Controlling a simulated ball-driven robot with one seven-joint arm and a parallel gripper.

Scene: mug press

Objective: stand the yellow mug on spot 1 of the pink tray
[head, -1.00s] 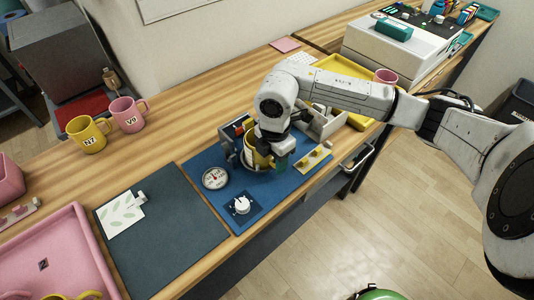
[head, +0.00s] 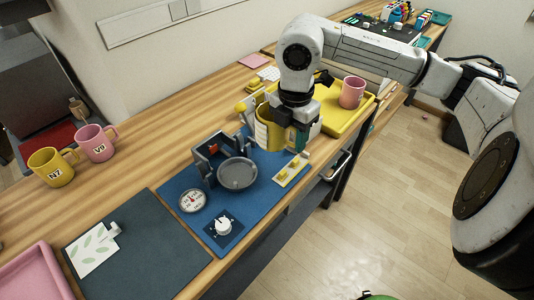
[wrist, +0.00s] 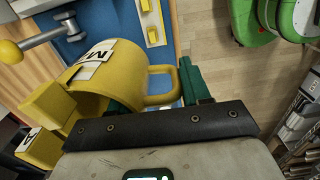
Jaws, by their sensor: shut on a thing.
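A yellow mug (head: 265,130) is in my gripper (head: 297,135), held above the back part of the blue mat. In the wrist view the yellow mug (wrist: 105,80) shows a white label, only partly readable. Its handle (wrist: 162,86) lies between the green fingers of my gripper (wrist: 160,92), which are shut on it. The pink tray (head: 35,278) is at the lower left, and only a corner of it shows. Its numbered spots are out of view.
The press (head: 237,175) on the blue mat has an empty round plate. A yellow mug marked NZ (head: 52,168) and a pink mug (head: 97,143) stand at the left. A dark mat (head: 150,245) lies beside the tray. A yellow tray (head: 330,120) holds another pink mug (head: 352,92).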

